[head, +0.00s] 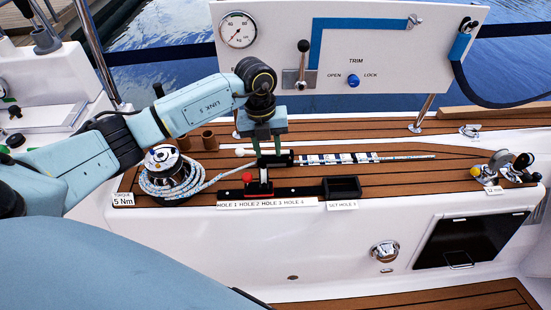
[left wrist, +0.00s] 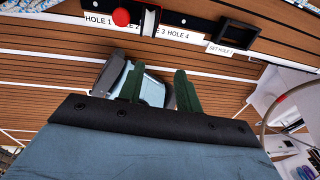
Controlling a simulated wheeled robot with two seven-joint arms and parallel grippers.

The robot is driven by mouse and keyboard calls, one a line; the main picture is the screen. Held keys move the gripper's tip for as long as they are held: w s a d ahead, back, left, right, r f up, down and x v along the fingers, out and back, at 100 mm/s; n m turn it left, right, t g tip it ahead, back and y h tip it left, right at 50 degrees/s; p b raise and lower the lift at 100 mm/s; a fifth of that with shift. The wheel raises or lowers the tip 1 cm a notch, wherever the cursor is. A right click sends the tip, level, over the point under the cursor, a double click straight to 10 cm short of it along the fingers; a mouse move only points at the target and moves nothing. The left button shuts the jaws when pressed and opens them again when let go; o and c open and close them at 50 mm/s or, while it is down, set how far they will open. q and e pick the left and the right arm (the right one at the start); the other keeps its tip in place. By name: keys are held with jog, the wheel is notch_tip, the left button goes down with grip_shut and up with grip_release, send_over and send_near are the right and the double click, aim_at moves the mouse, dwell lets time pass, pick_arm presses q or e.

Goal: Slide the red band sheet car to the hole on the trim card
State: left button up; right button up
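The red band sheet car (head: 264,187) sits on a dark track (head: 300,191) along the deck edge, with a red knob just left of it. In the left wrist view the car (left wrist: 150,18) stands upright between the HOLE 2 and HOLE 3 lettering, partly covering it. The trim card (head: 342,205) lies right of the hole labels, below a black tray; its number is too small to read surely. My left gripper (head: 268,150) points down behind the car, apart from it. Its green fingers (left wrist: 159,88) are spread, with no car between them. My right gripper is out of view.
A rope-wound winch (head: 166,172) stands left of the track. A black open tray (head: 342,188) adjoins the track's right end. The white TRIM panel (head: 350,45) rises at the back. Teak right of the tray is fairly clear.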

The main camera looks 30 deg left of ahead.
aim_at(264, 171)
pick_arm(q)
jog(key=shift+y, duration=0.8)
jog(key=f+b, duration=0.1)
jog(key=f, duration=0.2)
jog(key=a+f+b, duration=0.1)
jog(key=f+b, duration=0.1)
jog(key=f, duration=0.2)
jog(key=w+a+f+b, duration=0.1)
jog(key=f, duration=0.3)
jog(key=shift+a+f, duration=0.15)
jog(key=shift+f+b, duration=0.3)
jog(key=shift+f, duration=0.1)
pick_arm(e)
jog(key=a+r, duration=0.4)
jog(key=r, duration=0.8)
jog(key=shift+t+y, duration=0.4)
pick_arm(q)
jog(key=shift+c, duration=0.4)
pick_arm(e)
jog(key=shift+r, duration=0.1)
